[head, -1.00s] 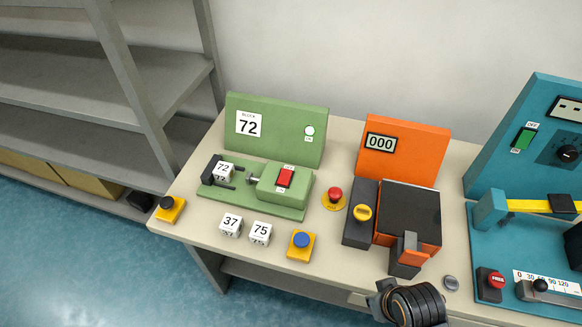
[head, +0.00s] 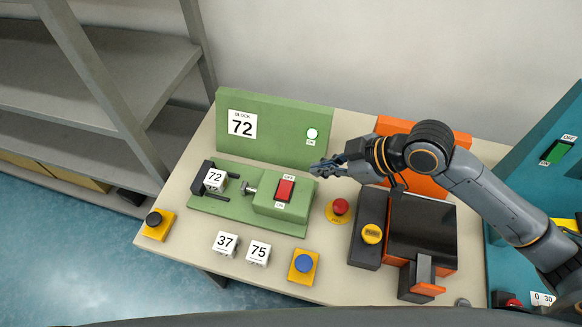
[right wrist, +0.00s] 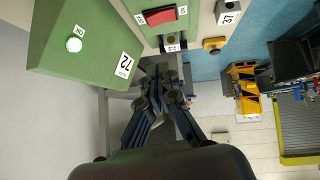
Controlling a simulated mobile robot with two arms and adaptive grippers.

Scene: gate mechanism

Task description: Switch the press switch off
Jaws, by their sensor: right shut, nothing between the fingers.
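The green press (head: 225,202) has a red rocker switch (head: 285,190) on its raised block, with an OFF label above it and an ON label below. The right wrist view shows the red switch (right wrist: 160,16) at the top, beyond the shut fingertips (right wrist: 162,72), and the lamp (right wrist: 74,44) at left. My left gripper is not in view.
Block 72 (head: 215,180) sits in the press jaws. Blocks 37 (head: 225,243) and 75 (head: 258,253) and a blue button (head: 303,265) stand in front. A red emergency button (head: 340,207) and an orange machine (head: 458,145) are at right, beneath my arm.

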